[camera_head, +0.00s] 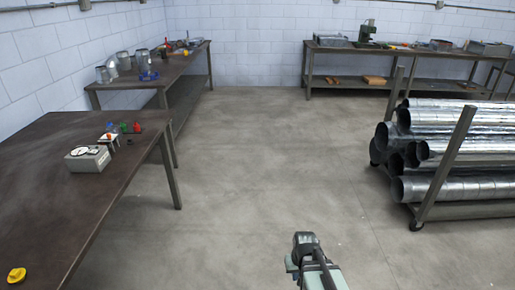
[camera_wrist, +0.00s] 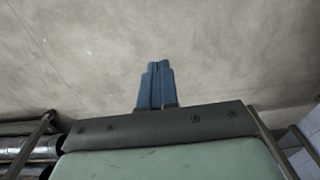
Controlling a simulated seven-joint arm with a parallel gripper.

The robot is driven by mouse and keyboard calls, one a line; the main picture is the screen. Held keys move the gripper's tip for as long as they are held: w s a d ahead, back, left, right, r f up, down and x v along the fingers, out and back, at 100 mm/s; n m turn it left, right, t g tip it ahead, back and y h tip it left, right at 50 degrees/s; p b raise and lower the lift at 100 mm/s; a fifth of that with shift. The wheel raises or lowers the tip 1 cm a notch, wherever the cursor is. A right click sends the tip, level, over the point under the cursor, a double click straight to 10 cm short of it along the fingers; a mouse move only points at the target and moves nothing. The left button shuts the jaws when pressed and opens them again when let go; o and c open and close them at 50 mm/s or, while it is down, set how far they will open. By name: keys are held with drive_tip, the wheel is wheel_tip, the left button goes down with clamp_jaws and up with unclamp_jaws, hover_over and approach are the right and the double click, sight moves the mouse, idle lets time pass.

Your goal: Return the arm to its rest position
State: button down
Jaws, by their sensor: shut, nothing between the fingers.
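My gripper (camera_wrist: 157,70) shows in the wrist view at the middle, with its two blue fingers together and nothing between them. Bare concrete floor (camera_wrist: 230,50) fills the view beyond the fingertips. In the head view my arm rises from the bottom edge, right of centre, over open floor. The fingers cannot be made out in the head view. My gripper touches nothing that I can see.
A dark table (camera_head: 60,210) at left holds a grey device (camera_head: 87,158), small coloured items and a yellow object (camera_head: 16,275). A rack (camera_head: 440,165) of metal ducts stands at right. Benches (camera_head: 155,75) line the back left and back right (camera_head: 390,55). The middle floor is clear.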

drive_tip(key=s+d+f+g, duration=0.1)
drive_tip(key=s+f+g, duration=0.1)
drive_tip(key=s+f, duration=0.5)
drive_tip(key=s+d+f+g, duration=0.1)
drive_tip(key=s+f+g, duration=0.2)
drive_tip(key=s+f, duration=0.4)
drive_tip(key=s+d+f+g, duration=0.1)
drive_tip(key=s+f, duration=0.6)
drive_tip(key=s, duration=1)
drive_tip(key=shift+m+g, duration=0.4)
drive_tip(key=shift+g, duration=0.3)
